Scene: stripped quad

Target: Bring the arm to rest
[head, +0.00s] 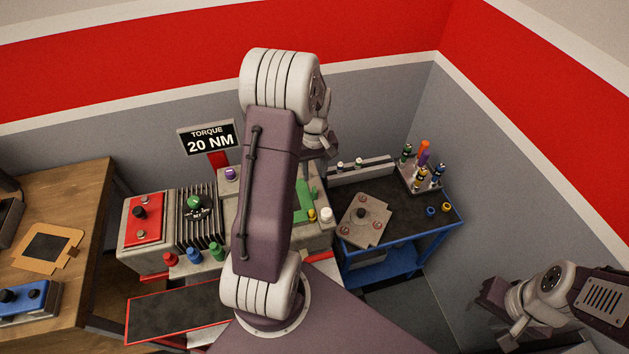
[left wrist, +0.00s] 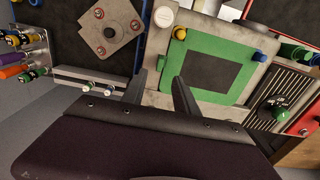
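My left arm reaches up through the middle of the head view and covers much of the bench. Its gripper (head: 318,148) is partly hidden behind the arm, above the back of the grey bench. In the left wrist view, the left gripper (left wrist: 159,88) has its two dark fingers apart with nothing between them. It points toward the green frame (left wrist: 208,76) with a dark centre, apart from it as far as I can tell. My right gripper (head: 488,294) is at the lower right of the head view, small and dark, near no object.
A blue cart (head: 438,222) holds a square plate (head: 364,220) and a rack of coloured drivers (head: 422,178). A red box (head: 145,218) and a finned block (head: 199,220) stand left of my arm. A torque sign (head: 209,138) rises behind. A wooden table (head: 75,200) is far left.

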